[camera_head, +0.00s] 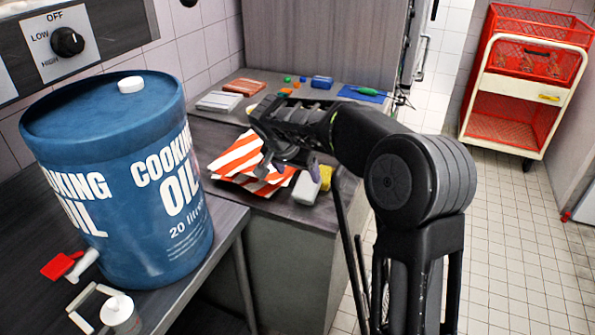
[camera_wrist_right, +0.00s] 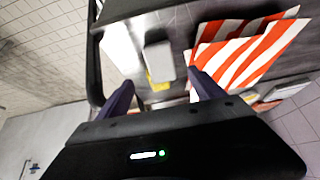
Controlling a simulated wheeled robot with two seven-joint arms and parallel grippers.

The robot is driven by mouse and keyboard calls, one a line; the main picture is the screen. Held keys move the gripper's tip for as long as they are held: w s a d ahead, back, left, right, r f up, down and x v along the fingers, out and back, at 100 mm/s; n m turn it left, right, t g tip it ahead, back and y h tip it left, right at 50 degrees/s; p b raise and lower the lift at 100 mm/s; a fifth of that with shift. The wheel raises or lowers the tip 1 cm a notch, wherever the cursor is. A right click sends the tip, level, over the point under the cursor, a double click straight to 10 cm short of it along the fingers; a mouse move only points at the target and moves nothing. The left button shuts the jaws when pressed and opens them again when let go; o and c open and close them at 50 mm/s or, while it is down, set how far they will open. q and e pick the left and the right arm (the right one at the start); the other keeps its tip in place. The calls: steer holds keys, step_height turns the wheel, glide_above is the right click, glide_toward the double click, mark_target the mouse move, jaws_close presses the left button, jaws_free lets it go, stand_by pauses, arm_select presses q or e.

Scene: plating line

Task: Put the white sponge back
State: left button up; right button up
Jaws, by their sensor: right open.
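The white sponge (camera_head: 305,190), a pale block, lies near the front edge of the far counter, beside a yellow sponge (camera_head: 326,177). In the right wrist view the white sponge (camera_wrist_right: 159,60) shows beyond the fingertips, with the yellow sponge (camera_wrist_right: 156,83) partly hidden beside it. My right gripper (camera_head: 290,164) is above the counter, over the striped cloth and close to the white sponge. Its fingers (camera_wrist_right: 160,86) are spread with nothing between them that I can see held. My left gripper is not in view.
A red-and-white striped cloth (camera_head: 236,157) lies left of the sponges. A large blue cooking oil drum (camera_head: 110,190) stands at left. Small boxes, a blue mat (camera_head: 362,95) and a blue block (camera_head: 321,82) lie at the counter's back. A red crate cart (camera_head: 510,105) stands on the floor.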

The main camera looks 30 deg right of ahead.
stand_by(0.3)
steer(key=s+a+f+n+g+y, duration=0.1)
steer(key=s+a+f+n+y, duration=0.25)
steer(key=a+f, duration=0.8)
steer(key=s+a+f+n+g+y, duration=0.1)
steer(key=s+a+f+n+y, duration=0.4)
steer(key=f, duration=1)
steer(key=s+a+f, duration=0.5)
steer(key=s+a, duration=0.2)
steer(key=s, duration=0.4)
steer(key=s+a+f, duration=0.6)
steer(key=s+a, duration=0.1)
steer(key=s, duration=0.5)
steer(key=shift+s+a+f+n+g+y, duration=0.2)
steer(key=shift+s+a+n+g+y, duration=0.1)
steer(key=shift+n+g+y, duration=0.1)
steer(key=shift+o, duration=0.5)
